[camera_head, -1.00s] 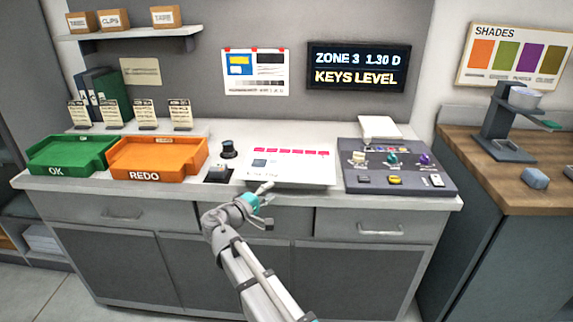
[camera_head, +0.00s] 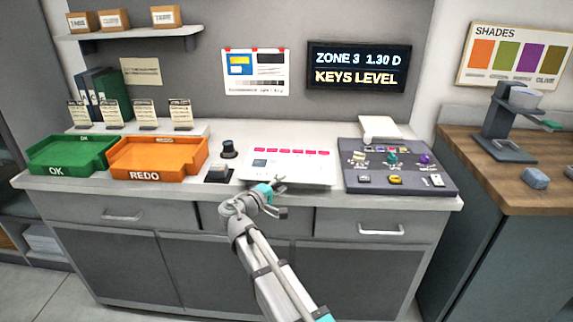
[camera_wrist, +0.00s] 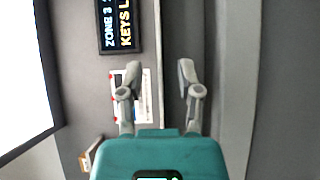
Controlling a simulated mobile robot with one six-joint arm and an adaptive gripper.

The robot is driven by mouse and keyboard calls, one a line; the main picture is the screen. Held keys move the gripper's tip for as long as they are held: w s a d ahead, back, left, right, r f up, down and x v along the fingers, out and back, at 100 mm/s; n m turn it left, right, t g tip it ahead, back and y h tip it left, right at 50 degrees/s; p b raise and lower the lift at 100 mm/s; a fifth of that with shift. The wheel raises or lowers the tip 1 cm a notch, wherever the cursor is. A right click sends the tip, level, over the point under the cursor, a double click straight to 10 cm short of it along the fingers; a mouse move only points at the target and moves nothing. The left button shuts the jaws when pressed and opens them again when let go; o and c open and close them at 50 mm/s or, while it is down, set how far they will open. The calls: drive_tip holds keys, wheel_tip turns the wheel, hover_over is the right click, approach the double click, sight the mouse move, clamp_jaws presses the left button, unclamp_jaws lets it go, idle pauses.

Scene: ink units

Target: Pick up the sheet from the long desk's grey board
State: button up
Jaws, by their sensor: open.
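In the head view a pale sheet (camera_head: 292,160) with a row of pink marks and a small dark square lies flat on the long desk, left of the dark console. The light board under it can hardly be told from the sheet. My gripper (camera_head: 281,197) is at the desk's front edge, just in front of the sheet, and appears apart from it. In the wrist view my gripper (camera_wrist: 159,80) is open, its two grey fingers apart with nothing between them. The sheet cannot be made out in the wrist view.
An orange REDO tray (camera_head: 158,157) and a green OK tray (camera_head: 70,156) stand on the left. A dark knob (camera_head: 228,149) and a small block (camera_head: 218,173) stand left of the sheet. The dark console (camera_head: 398,172) with raised controls stands right. A sign (camera_head: 358,67) hangs behind.

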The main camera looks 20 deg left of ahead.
drive_tip(key=shift+x, duration=1.45)
clamp_jaws()
